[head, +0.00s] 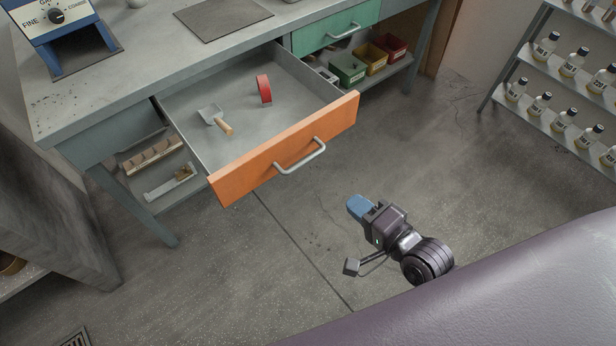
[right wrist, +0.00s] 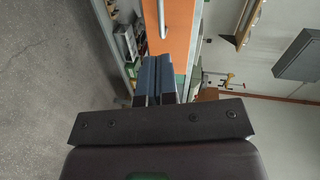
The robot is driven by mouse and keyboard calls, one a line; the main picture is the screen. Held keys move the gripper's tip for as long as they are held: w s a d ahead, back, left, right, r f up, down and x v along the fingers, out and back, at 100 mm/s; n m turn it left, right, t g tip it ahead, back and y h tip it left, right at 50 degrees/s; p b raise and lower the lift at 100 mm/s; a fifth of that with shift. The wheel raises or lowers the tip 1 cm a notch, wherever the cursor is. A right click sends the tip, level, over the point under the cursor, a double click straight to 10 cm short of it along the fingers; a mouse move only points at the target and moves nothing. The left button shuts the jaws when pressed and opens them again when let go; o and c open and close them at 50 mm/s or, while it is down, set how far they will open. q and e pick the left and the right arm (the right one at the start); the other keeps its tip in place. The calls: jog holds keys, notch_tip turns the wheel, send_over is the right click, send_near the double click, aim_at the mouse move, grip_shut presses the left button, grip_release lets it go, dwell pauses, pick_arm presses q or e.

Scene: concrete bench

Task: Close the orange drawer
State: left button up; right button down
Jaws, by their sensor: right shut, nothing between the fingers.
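The orange drawer (head: 285,150) is pulled well out from under the bench in the head view. Its grey handle (head: 300,156) is on the front panel. My right gripper (head: 357,206) has blue fingers that are shut and empty. It is in front of the drawer, to the lower right of the handle and apart from it. In the right wrist view the shut fingers (right wrist: 156,78) point toward the orange front (right wrist: 180,35). My left gripper is not in view.
A green drawer (head: 335,28) beside it is shut. Coloured bins (head: 372,59) stand on the shelf below it. A rack of bottles (head: 565,90) stands at the right. The floor (head: 290,240) before the drawer is clear.

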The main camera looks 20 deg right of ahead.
aim_at(306, 163)
pick_arm(q)
jog(key=b, duration=0.1)
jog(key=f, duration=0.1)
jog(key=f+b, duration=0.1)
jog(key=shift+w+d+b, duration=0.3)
jog(key=shift+b, duration=0.05)
pick_arm(e)
jog(key=w+a+f, duration=0.1)
jog(key=w+a, duration=0.1)
jog(key=w, duration=0.4)
jog(key=w+a+f+m, duration=0.1)
jog(key=w+a+f, duration=0.1)
jog(key=w, duration=0.5)
jog(key=shift+w+a, duration=0.15)
jog(key=shift+a, duration=0.1)
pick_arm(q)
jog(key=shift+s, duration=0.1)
pick_arm(e)
jog(key=shift+w+r, duration=0.1)
